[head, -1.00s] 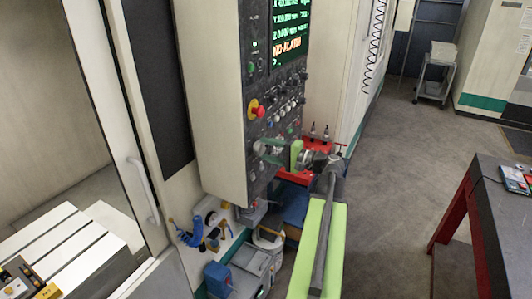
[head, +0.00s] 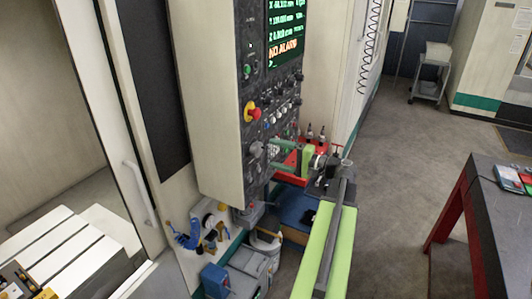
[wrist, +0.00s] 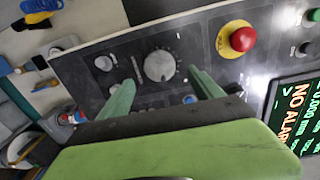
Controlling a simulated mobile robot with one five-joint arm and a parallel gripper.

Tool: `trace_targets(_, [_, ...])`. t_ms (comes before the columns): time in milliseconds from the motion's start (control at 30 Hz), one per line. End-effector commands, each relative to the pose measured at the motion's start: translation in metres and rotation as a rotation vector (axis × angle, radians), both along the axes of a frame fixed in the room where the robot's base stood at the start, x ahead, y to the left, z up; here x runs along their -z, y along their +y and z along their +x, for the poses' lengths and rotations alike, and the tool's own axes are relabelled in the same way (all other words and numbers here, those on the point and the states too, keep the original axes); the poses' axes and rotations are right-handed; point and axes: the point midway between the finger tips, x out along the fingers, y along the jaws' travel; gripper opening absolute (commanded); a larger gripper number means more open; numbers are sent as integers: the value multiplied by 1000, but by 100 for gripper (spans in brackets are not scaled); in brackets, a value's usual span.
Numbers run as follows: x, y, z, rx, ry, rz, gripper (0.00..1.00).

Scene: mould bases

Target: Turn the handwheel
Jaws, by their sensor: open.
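The handwheel is a round grey dial (wrist: 160,66) with a scale around it on the dark control panel. It also shows in the head view as a grey knob (head: 257,149) below the red emergency stop. My gripper (head: 274,151) is open, its green fingers pointing at the panel just right of the knob. In the wrist view my gripper (wrist: 162,82) has one finger to each side of the dial's lower edge. The dial is in plain view between them and nothing is held. I cannot tell whether the fingertips touch the panel.
The red emergency stop (wrist: 243,39) on its yellow base sits close to the right finger. A lit screen (head: 286,32) is above it. A dark workbench (head: 500,210) stands right, with open floor between.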

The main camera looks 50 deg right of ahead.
Motion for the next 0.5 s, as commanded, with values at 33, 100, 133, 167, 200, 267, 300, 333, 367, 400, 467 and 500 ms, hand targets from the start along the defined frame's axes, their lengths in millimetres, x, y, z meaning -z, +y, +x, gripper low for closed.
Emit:
trace_targets(33, [-2,-4,-16,4,0,0,75])
trace_targets(100, [-3,-9,-36,5,-1,0,75])
trace_targets(133, [-3,-11,-44,4,-1,0,75])
trace_targets(167, [-3,-13,-52,4,-1,0,75])
trace_targets(200, [-4,-15,-63,3,-1,0,75])
trace_targets(267, [-4,-19,-78,3,-1,0,75])
trace_targets(300, [-5,-21,-87,3,-1,0,75])
trace_targets(333, [-5,-22,-92,3,-1,0,75])
trace_targets(367, [-5,-23,-98,2,-1,0,75])
trace_targets(400, [-5,-25,-104,2,-1,0,75])
trace_targets(467, [-6,-26,-111,0,-1,0,75])
trace_targets(500, [-6,-27,-115,0,-1,0,75])
